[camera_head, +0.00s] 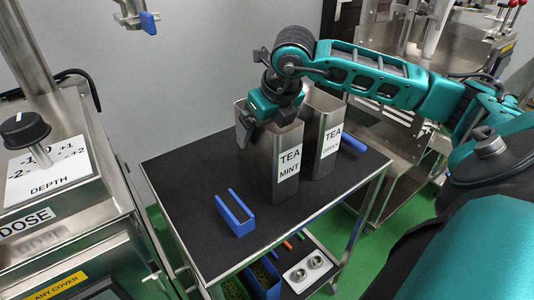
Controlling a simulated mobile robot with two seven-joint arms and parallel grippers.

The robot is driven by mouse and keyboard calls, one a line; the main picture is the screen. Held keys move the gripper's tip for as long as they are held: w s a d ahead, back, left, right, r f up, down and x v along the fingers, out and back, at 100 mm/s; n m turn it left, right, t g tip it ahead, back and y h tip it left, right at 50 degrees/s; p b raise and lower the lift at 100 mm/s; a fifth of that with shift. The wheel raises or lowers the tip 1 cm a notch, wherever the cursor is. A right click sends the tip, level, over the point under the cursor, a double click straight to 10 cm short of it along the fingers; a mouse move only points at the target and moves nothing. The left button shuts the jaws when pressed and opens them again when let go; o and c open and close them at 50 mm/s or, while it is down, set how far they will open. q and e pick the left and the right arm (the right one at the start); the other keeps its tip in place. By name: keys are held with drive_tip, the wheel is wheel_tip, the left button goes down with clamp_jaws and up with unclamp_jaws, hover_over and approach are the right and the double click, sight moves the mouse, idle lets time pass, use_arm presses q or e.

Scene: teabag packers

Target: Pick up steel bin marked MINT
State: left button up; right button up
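The steel bin marked TEA MINT (262,165) stands upright on the black top of a small steel cart. It is tall, open at the top, with a white label on its front right. My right gripper (247,124), on the teal arm from the right, points down at the bin's upper left rim. Its fingertips are small and partly hidden, so I cannot tell whether they are closed on the rim. My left gripper is not in view.
A second steel bin marked TEA (326,120) stands close at the right. A blue U-shaped holder (235,213) lies at the cart's front left. The black cart top (185,180) is clear at left. A dosing machine (55,215) stands left of the cart.

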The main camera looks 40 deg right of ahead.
drive_tip(key=shift+f, duration=0.1)
idle(0.5)
drive_tip(key=c, duration=1.4)
